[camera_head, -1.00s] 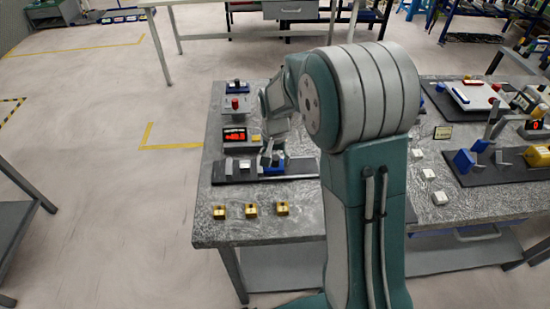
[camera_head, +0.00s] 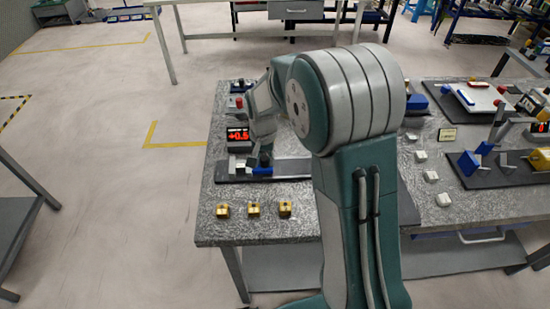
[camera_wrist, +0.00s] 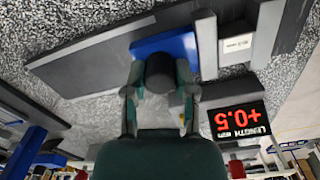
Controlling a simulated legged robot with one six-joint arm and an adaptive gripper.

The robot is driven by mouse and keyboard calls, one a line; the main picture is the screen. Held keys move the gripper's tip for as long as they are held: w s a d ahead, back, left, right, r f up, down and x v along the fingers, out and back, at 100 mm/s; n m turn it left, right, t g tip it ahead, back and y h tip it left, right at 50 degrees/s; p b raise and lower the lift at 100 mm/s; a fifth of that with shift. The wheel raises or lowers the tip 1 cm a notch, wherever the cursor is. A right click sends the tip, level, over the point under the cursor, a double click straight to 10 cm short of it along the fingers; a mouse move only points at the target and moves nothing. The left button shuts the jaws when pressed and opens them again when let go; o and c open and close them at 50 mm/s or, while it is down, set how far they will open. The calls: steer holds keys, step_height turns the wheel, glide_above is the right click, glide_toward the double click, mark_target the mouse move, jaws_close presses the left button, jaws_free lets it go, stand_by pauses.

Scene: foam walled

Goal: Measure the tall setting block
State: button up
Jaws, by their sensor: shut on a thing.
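My gripper (camera_wrist: 160,95) is shut on the dark knob (camera_wrist: 160,72) of a blue slide (camera_wrist: 175,45) on a dark measuring base (camera_wrist: 85,62). A grey jaw (camera_wrist: 206,47) stands beside the slide. A grey block with a white label (camera_wrist: 237,44) sits between this jaw and a grey end post (camera_wrist: 272,32); I cannot tell for sure that it is the tall setting block. The display reads "LENGTH mm +0.5" in the wrist view (camera_wrist: 238,120). The display also shows in the head view (camera_head: 237,135), where my gripper (camera_head: 265,158) is partly hidden.
Several gold blocks, one at the left (camera_head: 223,210), line the table's front. Small white blocks (camera_head: 431,176) lie right of my arm. A second dark base with blue parts (camera_head: 485,160) stands at the right.

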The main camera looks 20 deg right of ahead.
steer(key=shift+f, duration=0.1)
steer(key=o, duration=1)
steer(key=shift+c, duration=0.2)
steer(key=shift+a, duration=0.15)
step_height(320, 180, up, 12)
steer(key=shift+w+a, duration=0.1)
stand_by(0.7)
